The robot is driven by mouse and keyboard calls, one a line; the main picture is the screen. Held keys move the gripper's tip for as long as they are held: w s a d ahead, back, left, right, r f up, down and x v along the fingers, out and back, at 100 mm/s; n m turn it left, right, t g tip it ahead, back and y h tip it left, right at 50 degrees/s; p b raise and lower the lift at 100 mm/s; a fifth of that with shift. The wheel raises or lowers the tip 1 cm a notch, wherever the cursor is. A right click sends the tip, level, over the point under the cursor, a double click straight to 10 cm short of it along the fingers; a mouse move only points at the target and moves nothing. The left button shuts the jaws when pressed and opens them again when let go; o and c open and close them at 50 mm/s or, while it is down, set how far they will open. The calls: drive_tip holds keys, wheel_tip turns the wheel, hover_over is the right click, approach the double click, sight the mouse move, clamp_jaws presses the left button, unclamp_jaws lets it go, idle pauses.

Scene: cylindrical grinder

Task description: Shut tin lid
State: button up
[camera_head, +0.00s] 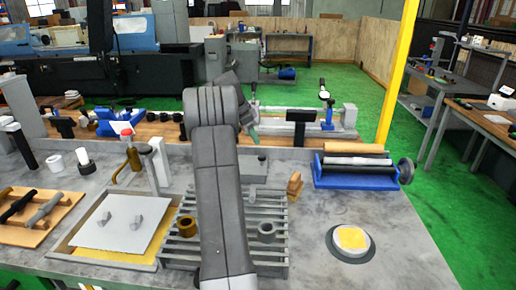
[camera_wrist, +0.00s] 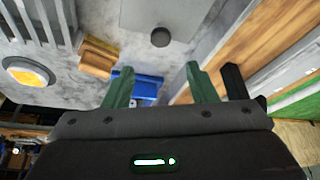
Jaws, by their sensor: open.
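A round shallow tin (camera_head: 350,257) with a dark rim and yellow contents sits at the front right of the grey table, its top uncovered. It also shows at the left edge of the wrist view (camera_wrist: 27,88). I cannot make out a separate lid with certainty. My gripper (camera_wrist: 158,68) is open, its two green fingers spread with nothing held between them. It is well away from the tin. In the head view my arm hides most of the gripper.
A blue roller stand (camera_head: 356,179) lies behind the tin; part of it (camera_wrist: 148,88) shows beyond my fingers. Wooden blocks (camera_head: 295,186) stand beside a slatted grey rack (camera_head: 180,250). A yellow post (camera_head: 397,70) rises at the right. Table around the tin is clear.

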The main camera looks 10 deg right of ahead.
sight(259, 156)
drive_tip(key=v, duration=0.4)
drive_tip(key=p+x, duration=0.1)
drive_tip(key=x, duration=1.2)
drive_tip(key=shift+f, duration=0.15)
drive_tip(key=shift+w+a+f+p, duration=0.1)
drive_tip(key=shift+f+p, duration=0.2)
drive_tip(key=shift+p, duration=0.05)
drive_tip(key=shift+w+a, duration=0.1)
drive_tip(key=shift+a, duration=0.6)
